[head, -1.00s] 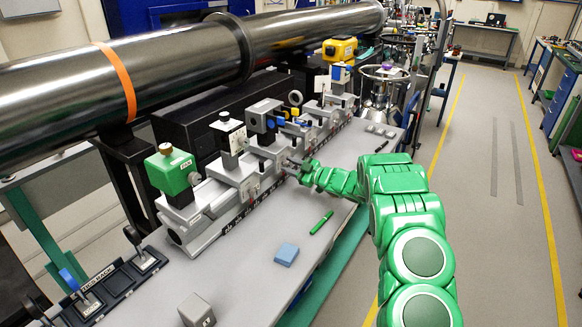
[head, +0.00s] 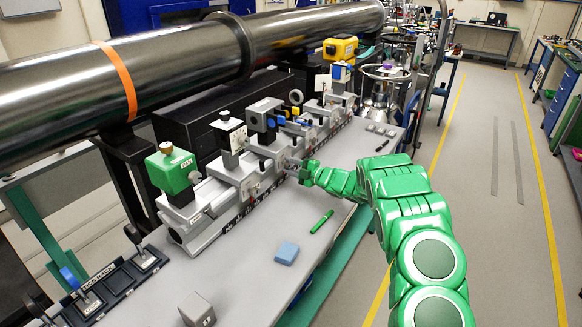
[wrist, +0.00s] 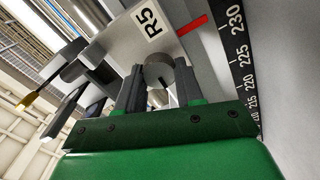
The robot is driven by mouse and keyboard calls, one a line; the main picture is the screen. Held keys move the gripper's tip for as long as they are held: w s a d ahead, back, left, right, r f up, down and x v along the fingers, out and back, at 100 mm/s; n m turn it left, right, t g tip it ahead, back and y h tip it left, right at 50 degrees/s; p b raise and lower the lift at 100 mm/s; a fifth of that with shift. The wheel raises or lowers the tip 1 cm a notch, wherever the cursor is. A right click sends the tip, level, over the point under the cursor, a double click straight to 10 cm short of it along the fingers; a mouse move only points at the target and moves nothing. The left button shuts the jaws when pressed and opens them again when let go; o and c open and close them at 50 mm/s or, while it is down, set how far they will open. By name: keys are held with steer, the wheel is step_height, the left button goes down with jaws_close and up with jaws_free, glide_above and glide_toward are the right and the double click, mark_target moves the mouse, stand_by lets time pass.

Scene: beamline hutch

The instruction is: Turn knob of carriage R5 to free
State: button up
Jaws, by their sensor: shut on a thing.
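Carriage R5 (wrist: 135,40) carries a white R5 label and a red index mark beside the black scale in the wrist view. Its round grey knob (wrist: 158,68) has a dark slot and sits on the carriage's face. My gripper (wrist: 159,82) is shut on the knob, one dark finger on each side. In the head view my gripper (head: 297,165) is at the front of the rail, at the carriage below the dark-grey-topped mount. There the knob is too small and covered to make out. I cannot read a free or locked marking.
The grey rail (head: 190,232) holds several carriages, with a green box (head: 172,172) on the nearest. A green pen (head: 321,222), a blue block (head: 287,253) and a grey cube (head: 197,310) lie on the bench. A large dark pipe (head: 70,78) runs behind.

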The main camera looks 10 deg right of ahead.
stand_by(0.5)
steer(key=o, duration=1)
steer(key=shift+o, duration=0.2)
steer(key=shift+d, duration=0.1)
steer(key=v, duration=0.7)
steer(key=shift+s+d, duration=0.25)
steer(key=shift+s, duration=0.05)
